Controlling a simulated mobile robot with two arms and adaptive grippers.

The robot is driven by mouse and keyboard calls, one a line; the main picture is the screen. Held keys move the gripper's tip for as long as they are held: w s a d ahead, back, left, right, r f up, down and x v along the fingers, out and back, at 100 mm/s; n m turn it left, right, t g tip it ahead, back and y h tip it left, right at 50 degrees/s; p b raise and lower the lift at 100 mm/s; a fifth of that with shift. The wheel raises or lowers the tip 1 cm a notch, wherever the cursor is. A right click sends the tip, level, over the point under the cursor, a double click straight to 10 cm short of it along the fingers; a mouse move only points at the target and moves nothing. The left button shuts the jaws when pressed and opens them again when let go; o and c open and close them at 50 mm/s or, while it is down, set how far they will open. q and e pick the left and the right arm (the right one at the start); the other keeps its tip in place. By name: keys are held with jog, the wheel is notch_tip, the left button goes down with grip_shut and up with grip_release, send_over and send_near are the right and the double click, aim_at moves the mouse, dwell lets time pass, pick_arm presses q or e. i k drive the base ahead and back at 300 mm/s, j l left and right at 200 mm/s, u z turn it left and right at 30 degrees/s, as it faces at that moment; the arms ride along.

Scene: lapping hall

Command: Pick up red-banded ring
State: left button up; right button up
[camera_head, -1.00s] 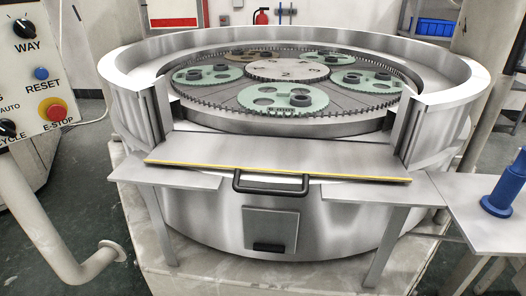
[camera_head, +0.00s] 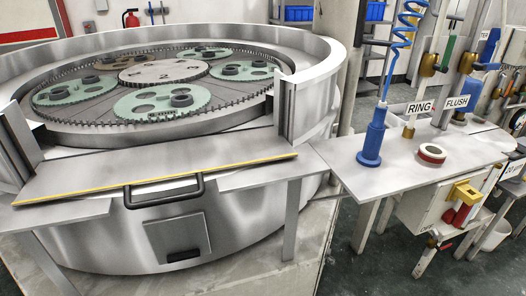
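The red-banded ring (camera_head: 432,153) lies flat on the grey side shelf (camera_head: 395,168) to the right of the lapping machine. It is a short whitish ring with a red band around its side and an open middle. It is near the "RING" label (camera_head: 419,107) and right of a blue nozzle tool (camera_head: 373,138). Neither of my grippers shows in the head view.
The lapping machine (camera_head: 160,225) fills the left, with green carriers (camera_head: 163,101) on its plate and a black front handle (camera_head: 164,196). A coiled blue hose (camera_head: 401,40) hangs above the nozzle. Valves and a "FLUSH" label (camera_head: 457,102) stand behind the shelf. The shelf front is clear.

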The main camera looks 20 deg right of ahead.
aim_at(432, 154)
jog(key=z, duration=1.6)
jog(key=u, duration=0.4)
jog(key=l+u, duration=0.35)
jog(key=k+l+u, duration=0.1)
jog(key=l+u, duration=0.2)
jog(key=k+l+u, duration=0.15)
jog(key=l+u, duration=0.2)
jog(key=l, duration=0.1)
